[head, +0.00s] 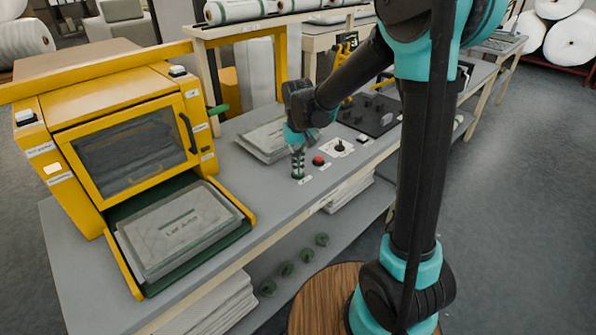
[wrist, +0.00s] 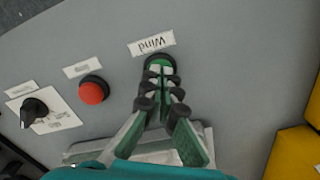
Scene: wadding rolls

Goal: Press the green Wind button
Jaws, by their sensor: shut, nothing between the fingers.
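The green Wind button (wrist: 160,61) shows in the wrist view, in a dark round collar just below its white "Wind" label (wrist: 151,43). My gripper (wrist: 159,74) is shut and empty, with its tips over the button and covering part of it. I cannot tell whether the tips touch it. In the head view my gripper (head: 297,174) points straight down at the bench top, and the button is hidden beneath it.
A red button (wrist: 94,91) sits beside the green one, also seen in the head view (head: 318,160). Beyond it is a black knob (wrist: 33,108) on a white plate. A yellow machine (head: 130,150) with an open tray stands left on the grey bench (head: 265,205).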

